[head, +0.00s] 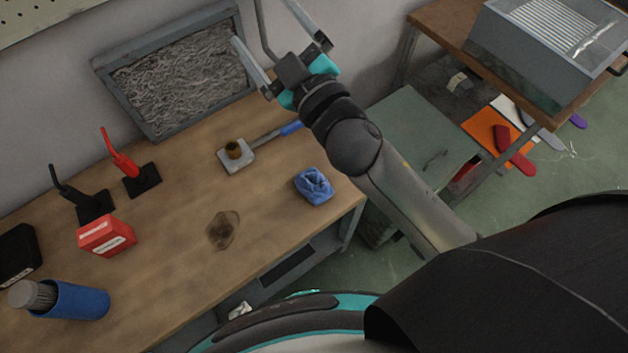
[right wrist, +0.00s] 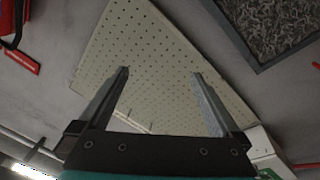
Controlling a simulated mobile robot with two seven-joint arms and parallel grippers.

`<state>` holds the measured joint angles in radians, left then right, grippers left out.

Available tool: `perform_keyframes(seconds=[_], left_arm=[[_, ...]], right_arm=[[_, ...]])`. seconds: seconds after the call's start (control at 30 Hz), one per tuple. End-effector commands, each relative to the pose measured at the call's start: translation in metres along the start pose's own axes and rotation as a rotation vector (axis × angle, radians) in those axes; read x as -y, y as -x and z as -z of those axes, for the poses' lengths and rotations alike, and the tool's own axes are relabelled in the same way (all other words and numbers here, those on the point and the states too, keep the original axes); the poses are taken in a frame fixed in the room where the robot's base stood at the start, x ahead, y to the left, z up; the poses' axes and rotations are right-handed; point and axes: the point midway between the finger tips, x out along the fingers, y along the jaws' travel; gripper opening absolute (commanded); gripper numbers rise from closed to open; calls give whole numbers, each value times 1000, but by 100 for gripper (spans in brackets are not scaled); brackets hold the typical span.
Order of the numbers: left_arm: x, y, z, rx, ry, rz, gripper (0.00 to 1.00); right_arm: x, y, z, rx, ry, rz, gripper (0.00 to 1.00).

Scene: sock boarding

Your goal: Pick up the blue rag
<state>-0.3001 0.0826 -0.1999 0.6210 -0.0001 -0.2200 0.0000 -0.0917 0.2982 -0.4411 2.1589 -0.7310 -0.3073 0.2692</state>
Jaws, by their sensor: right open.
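The blue rag (head: 314,186) lies crumpled on the wooden workbench (head: 180,210), near its right end in the head view. My right gripper (head: 284,40) is raised above the far right end of the bench, well apart from the rag. Its two fingers are spread wide with nothing between them. In the right wrist view the open fingers (right wrist: 160,75) point toward the wall and a pegboard, and the rag is not in that view. My left gripper is not in view.
A red box (head: 106,235), a blue cylinder (head: 75,299) and red and black stands are at left. A grey-framed panel (head: 180,75) leans at the back.

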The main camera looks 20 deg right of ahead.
Motion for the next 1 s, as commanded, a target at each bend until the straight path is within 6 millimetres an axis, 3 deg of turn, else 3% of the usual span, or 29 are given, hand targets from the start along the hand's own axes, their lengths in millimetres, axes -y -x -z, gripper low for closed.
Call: perform_keyframes(seconds=[0.03,0.1,0.23,0.33,0.47,0.57,0.73,0.87,1.0], left_arm=[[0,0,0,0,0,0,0],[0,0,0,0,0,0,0],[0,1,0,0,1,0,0],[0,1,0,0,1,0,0],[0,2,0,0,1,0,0],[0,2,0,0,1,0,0],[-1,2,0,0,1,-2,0],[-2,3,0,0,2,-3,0],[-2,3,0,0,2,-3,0]], right_arm=[[3,-6,29,-121,56,21,100],[14,-7,67,-289,136,64,100],[46,6,124,-581,297,184,100],[78,26,150,-780,431,310,100],[122,59,156,-994,623,515,100],[150,84,139,-1116,781,703,100],[176,119,76,-1214,1067,1072,100],[168,134,11,-1175,1293,1383,100],[132,139,-53,-1029,1503,1692,100]])
